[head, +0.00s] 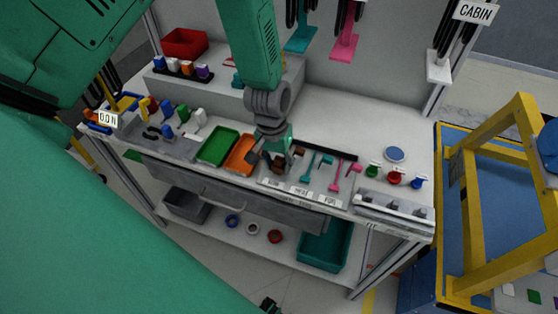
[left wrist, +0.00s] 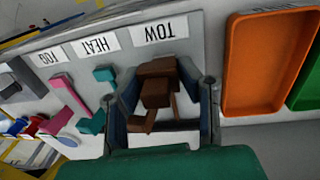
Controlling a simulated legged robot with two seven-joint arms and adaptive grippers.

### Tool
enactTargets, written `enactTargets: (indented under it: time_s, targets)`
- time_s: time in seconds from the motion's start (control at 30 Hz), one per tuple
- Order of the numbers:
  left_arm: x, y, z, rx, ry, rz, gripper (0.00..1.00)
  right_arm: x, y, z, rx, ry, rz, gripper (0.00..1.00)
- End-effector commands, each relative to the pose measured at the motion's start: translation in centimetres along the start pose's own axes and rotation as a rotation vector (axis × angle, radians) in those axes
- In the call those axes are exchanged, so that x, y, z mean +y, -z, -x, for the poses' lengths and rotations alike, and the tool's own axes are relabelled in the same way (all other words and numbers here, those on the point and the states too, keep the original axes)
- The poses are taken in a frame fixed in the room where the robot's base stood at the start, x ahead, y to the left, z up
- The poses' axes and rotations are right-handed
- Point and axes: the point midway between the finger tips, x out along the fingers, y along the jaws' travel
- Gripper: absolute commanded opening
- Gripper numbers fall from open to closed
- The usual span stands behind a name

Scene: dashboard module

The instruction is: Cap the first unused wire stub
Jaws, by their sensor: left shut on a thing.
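My left gripper (head: 276,160) reaches down over the front of the bench. In the left wrist view its two fingers (left wrist: 161,112) stand on either side of a brown blocky part (left wrist: 158,92) and are shut on it. The part is at the TOW label (left wrist: 165,30) of a grey holder (head: 262,181). In the head view the gripper partly hides it. A teal part (head: 312,163) and a pink part (head: 340,178) lie beside it at HEAT and FOG. Small green (head: 372,170), red (head: 394,177) and blue (head: 417,182) pieces stand to the right. I cannot pick out the wire stub.
An orange tray (head: 241,155) and a green tray (head: 217,146) lie left of the gripper. A clamp-like rack (head: 394,208) stands at the front right edge. Dark cables with teal (head: 300,40), pink (head: 344,46) and white (head: 439,67) ends hang from the back panel.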

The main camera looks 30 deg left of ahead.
Motion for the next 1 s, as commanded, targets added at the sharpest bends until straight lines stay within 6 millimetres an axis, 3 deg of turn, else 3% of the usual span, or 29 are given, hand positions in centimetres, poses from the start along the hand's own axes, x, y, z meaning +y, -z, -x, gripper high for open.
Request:
enactTargets:
  time_s: [0.87, 0.9, 0.93, 1.0]
  targets:
    - [-0.2, 0.0, -2.0, 0.000, 0.000, 0.000, 0.11, 0.0, -0.1, -1.2, 0.000, 0.000, 0.000, 0.40]
    - [-0.2, 0.0, -1.9, 0.000, 0.000, 0.000, 0.45, 0.0, -0.1, -1.1, 0.000, 0.000, 0.000, 0.40]
    - [-0.2, 0.0, -1.9, 0.000, 0.000, 0.000, 0.55, 0.0, -0.1, -1.1, 0.000, 0.000, 0.000, 0.40]
    - [-0.2, 0.0, -1.9, 0.000, 0.000, 0.000, 0.55, 0.0, -0.1, -1.1, 0.000, 0.000, 0.000, 0.40]
